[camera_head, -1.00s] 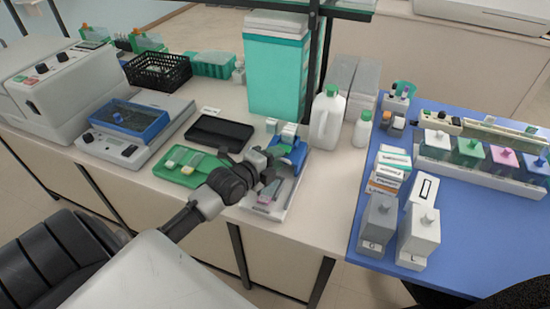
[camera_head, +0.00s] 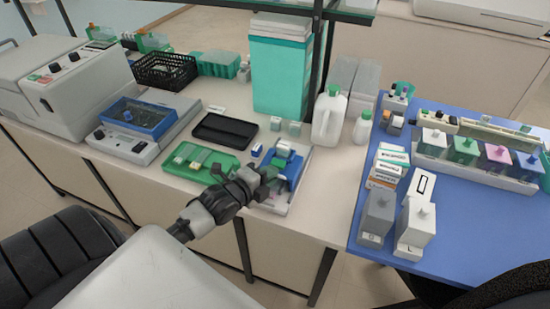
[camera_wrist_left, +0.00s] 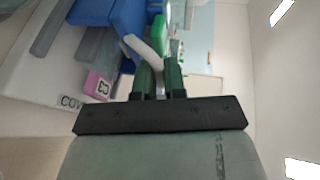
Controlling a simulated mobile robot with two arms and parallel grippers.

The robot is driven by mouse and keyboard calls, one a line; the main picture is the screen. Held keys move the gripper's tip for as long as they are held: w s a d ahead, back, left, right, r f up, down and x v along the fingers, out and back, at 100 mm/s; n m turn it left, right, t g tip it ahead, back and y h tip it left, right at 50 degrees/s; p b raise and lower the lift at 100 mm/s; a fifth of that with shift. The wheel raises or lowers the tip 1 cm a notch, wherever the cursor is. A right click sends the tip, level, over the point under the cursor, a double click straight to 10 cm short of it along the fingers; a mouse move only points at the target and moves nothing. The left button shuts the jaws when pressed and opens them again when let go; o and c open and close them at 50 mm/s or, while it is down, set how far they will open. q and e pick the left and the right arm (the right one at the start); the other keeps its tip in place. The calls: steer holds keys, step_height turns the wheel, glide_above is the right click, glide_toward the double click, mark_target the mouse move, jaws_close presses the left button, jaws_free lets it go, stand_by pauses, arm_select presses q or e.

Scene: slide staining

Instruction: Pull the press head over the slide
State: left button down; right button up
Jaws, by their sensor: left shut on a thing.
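The blue press head (camera_head: 294,168) sits on a white base (camera_head: 278,208) near the bench's front edge. My left gripper (camera_head: 268,178) is over the base, at the front of the press head. In the left wrist view my gripper (camera_wrist_left: 160,73) is shut on a pale bar-like handle (camera_wrist_left: 144,50) beside the blue body (camera_wrist_left: 122,16). A pink-ended slide (camera_wrist_left: 98,85) lies on the base near "COV" lettering. In the head view my gripper and the press head mostly hide the slide. My right gripper is not in view.
A green tray (camera_head: 222,171) with slides lies just left of the press. A black tray (camera_head: 222,131) is behind it. A white jug (camera_head: 328,118) stands at the back right. Small boxes (camera_head: 276,124) stand behind the press.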

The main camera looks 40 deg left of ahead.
arm_select(q)
steer(key=shift+s+d+r, duration=0.1)
steer(key=shift+s+r, duration=0.05)
steer(key=shift+s, duration=0.3)
steer(key=shift+s+d+r, duration=0.1)
steer(key=shift+s+r, duration=0.05)
steer(key=shift+s, duration=0.25)
steer(key=shift+w+f+p, duration=0.1)
steer(key=shift+f+p, duration=0.1)
steer(key=shift+p, duration=0.1)
steer(key=shift+f, duration=0.25)
steer(key=shift+r, duration=0.1)
steer(key=c, duration=1.2)
jaws_free()
steer(key=shift+c, duration=0.2)
steer(key=shift+b+v, duration=1)
steer(key=shift+v, duration=4.55)
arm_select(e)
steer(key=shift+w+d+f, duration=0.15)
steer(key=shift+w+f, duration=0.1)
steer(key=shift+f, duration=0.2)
